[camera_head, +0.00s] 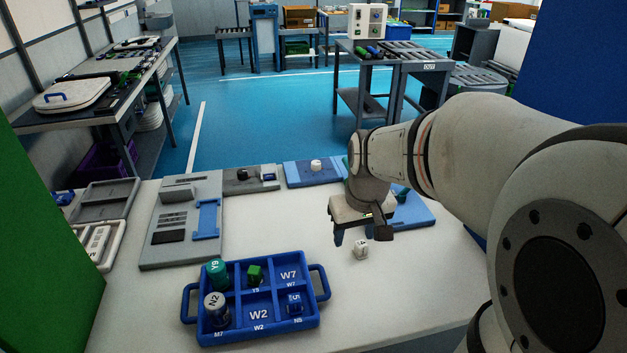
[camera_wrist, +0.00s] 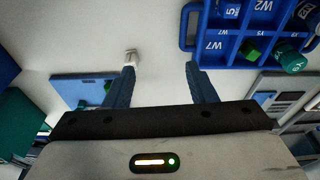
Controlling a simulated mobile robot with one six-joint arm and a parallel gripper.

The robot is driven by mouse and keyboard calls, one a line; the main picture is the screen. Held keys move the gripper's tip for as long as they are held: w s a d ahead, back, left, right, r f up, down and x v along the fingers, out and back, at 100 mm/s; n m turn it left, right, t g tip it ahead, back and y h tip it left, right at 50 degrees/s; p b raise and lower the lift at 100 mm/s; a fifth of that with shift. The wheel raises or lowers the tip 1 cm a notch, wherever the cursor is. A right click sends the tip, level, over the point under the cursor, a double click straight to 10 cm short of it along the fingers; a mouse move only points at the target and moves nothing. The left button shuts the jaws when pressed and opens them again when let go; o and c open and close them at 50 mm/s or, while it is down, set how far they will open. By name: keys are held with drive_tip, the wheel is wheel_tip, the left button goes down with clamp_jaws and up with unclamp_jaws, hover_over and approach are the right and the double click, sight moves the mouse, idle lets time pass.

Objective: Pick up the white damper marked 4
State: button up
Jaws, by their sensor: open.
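A small white damper (camera_head: 361,249) stands on the white tabletop. A dark mark shows on it, too small to read surely. In the wrist view the damper (camera_wrist: 131,57) lies just beyond the tip of the left finger, off the middle of the gap. My gripper (camera_head: 363,232) is open and empty, with its blue fingers pointing down above the table. In the head view it is behind and above the damper. In the wrist view the gap between the fingers (camera_wrist: 160,69) shows bare tabletop.
A blue compartment tray (camera_head: 325,318) with green, grey and blue parts stands at front left. A blue plate (camera_head: 299,178) with a white round part is at the back. Tabletop around the damper is clear.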

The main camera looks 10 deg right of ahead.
drive_tip(key=b, duration=0.3)
hover_over(362, 243)
drive_tip(key=shift+n, duration=0.4)
drive_tip(key=f, duration=1)
drive_tip(key=shift+s+f, duration=0.1)
drive_tip(key=shift+s, duration=0.15)
drive_tip(key=f, duration=0.7)
drive_tip(key=shift+w+a+f, duration=0.1)
drive_tip(key=shift+w+f, duration=0.15)
drive_tip(key=shift+c, duration=0.3)
drive_tip(key=c, duration=1)
